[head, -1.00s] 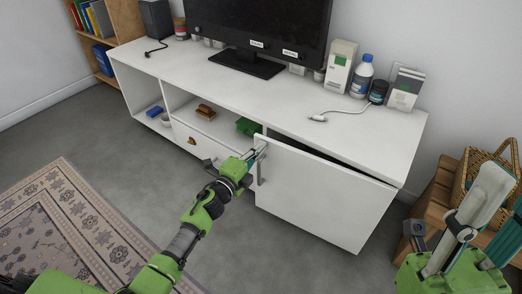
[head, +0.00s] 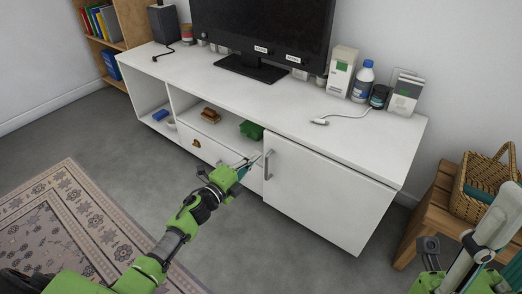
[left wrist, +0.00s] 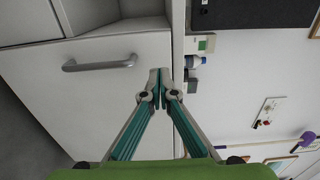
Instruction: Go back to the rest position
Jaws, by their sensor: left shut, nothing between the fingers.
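My left gripper (head: 246,166) is shut and empty, just in front of the white cabinet (head: 290,120) and left of the cabinet door's metal handle (head: 268,165). The door (head: 325,197) looks closed. In the left wrist view the shut fingers (left wrist: 160,78) meet at the middle, apart from the handle (left wrist: 100,63). My right arm (head: 470,265) shows at the lower right, but its fingertips cannot be made out.
A monitor (head: 262,32), boxes, bottles and a white cable (head: 340,117) stand on the cabinet top. A wicker basket (head: 485,185) sits on a wooden stand (head: 425,210) at right. A patterned rug (head: 65,230) lies at left; the grey floor between is clear.

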